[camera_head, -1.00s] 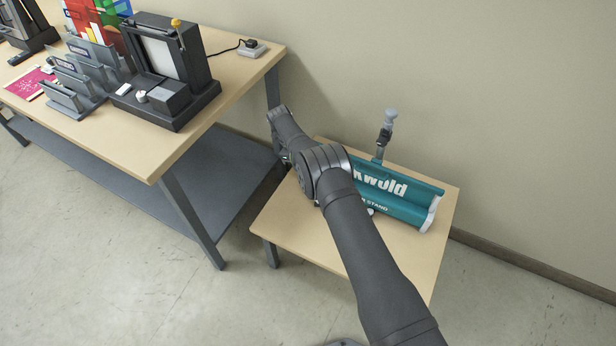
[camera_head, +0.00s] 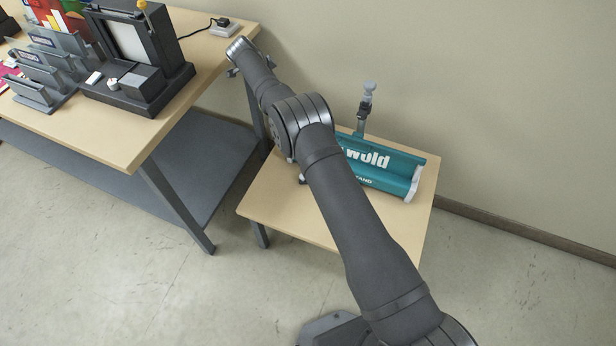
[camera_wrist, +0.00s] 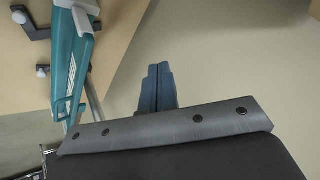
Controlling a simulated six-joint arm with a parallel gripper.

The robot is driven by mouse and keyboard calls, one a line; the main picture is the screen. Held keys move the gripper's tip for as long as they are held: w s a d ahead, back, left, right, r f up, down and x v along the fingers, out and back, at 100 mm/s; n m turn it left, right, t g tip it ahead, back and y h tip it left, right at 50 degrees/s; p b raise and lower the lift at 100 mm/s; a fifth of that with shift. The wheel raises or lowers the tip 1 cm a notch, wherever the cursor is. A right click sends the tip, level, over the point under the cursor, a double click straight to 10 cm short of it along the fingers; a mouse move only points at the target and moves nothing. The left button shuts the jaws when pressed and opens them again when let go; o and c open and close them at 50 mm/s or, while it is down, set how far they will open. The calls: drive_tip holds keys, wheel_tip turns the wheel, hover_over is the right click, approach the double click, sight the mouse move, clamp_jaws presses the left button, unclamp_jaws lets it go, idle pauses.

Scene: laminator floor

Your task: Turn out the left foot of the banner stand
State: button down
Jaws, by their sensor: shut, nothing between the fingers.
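The teal banner stand (camera_head: 390,174) with white lettering and a pale end cap lies on a small wooden table. My arm hides its left end in the head view. In the wrist view the stand (camera_wrist: 70,65) runs down the upper left. One dark angled foot with a pale knob (camera_wrist: 32,27) sticks out beside it. Another dark piece with a pale knob (camera_wrist: 43,71) sits lower, close to the body. I cannot tell which is the left foot. My gripper (camera_wrist: 158,72) is shut and empty, pointing at bare wall, apart from the stand. I cannot make out its fingers in the head view.
A grey-topped post (camera_head: 365,110) rises behind the stand. The small table (camera_head: 285,212) is bare at its front left. A larger workbench (camera_head: 130,140) at left carries a black machine (camera_head: 130,60) and grey holders (camera_head: 50,65). The wall stands close behind.

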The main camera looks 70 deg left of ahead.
drive_tip(key=w+d+f+n+g+y, duration=0.3)
drive_tip(key=w+d+f+n+y, duration=0.3)
drive_tip(key=w+f, duration=0.4)
drive_tip(key=w+d+f+n+g, duration=0.1)
drive_tip(key=d+f+n+g, duration=0.2)
drive_tip(key=d, duration=1.2)
drive_tip(key=s+d+f+m+g+h, duration=0.3)
drive_tip(key=d+f+m, duration=0.2)
drive_tip(key=d+f, duration=0.75)
drive_tip(key=x, duration=0.8)
drive_tip(key=shift+a+f, duration=0.1)
drive_tip(key=shift+a, duration=0.2)
drive_tip(key=shift+s+a+f, duration=0.15)
drive_tip(key=shift+s+a, duration=0.15)
drive_tip(key=shift+a, duration=0.3)
drive_tip(key=shift+s+a+f, duration=0.1)
drive_tip(key=shift+s+a, duration=0.15)
drive_tip(key=shift+a, duration=0.35)
drive_tip(key=shift+s+a+f, duration=0.1)
drive_tip(key=shift+s+a, duration=0.15)
drive_tip(key=shift+a, duration=0.5)
